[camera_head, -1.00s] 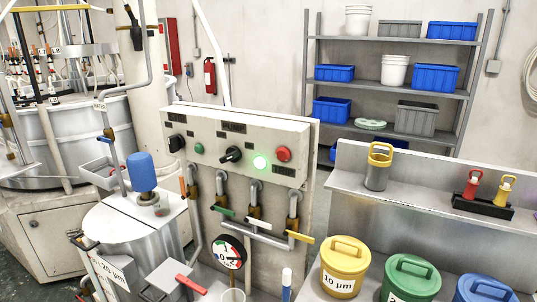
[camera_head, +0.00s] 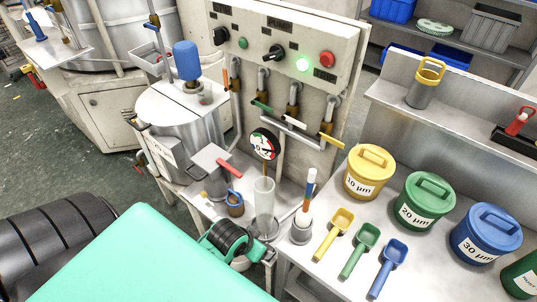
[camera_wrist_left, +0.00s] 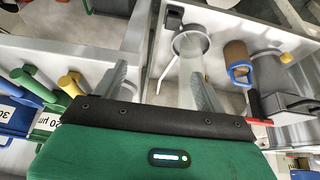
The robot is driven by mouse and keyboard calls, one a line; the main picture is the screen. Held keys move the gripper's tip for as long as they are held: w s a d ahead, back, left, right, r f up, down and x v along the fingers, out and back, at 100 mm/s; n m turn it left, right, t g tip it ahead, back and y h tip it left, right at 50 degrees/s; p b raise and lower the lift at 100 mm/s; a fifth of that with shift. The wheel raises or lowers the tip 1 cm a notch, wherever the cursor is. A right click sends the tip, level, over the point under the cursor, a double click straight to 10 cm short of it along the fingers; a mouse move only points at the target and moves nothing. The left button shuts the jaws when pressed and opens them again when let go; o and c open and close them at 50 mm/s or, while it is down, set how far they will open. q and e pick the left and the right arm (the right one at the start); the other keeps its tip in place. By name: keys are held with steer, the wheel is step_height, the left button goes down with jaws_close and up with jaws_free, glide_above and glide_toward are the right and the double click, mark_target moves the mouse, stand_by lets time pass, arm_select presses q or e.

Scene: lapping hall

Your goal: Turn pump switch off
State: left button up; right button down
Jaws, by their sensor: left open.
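The control panel (camera_head: 290,45) stands at the back of the bench. My left arm reaches in at the lower left, well below and in front of the panel. In the left wrist view my left gripper (camera_wrist_left: 160,78) is open, its fingers apart with nothing gripped. My right gripper is not visible.
Coloured valve levers hang below the panel. Scoops (camera_head: 360,248) and lidded tubs (camera_head: 424,200) fill the right bench.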

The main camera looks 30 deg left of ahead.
arm_select(q)
steer(key=w+a+r+n+t, duration=0.1)
steer(key=w+a+r+t, duration=0.3)
steer(key=r, duration=0.5)
steer(key=w+a+r+n+t+h, duration=0.1)
steer(key=w+a+r+t, duration=0.1)
steer(key=w+a+r, duration=0.35)
steer(key=w+a+r+n+t, duration=0.2)
steer(key=w+r, duration=0.4)
steer(key=r, duration=0.5)
steer(key=n+t+p, duration=0.1)
steer(key=n+t, duration=0.1)
steer(key=t, duration=0.3)
glide_toward(269, 58)
steer(key=w+p, duration=0.1)
steer(key=w, duration=0.1)
steer(key=w+p, duration=0.2)
steer(key=w, duration=0.1)
steer(key=w+p, duration=0.1)
steer(key=w, duration=0.2)
steer(key=shift+w+d+r+p, duration=0.1)
steer(key=shift+d+r+p, duration=0.05)
steer(key=shift+d+p, duration=0.15)
steer(key=shift+w, duration=0.75)
steer(key=c, duration=1)
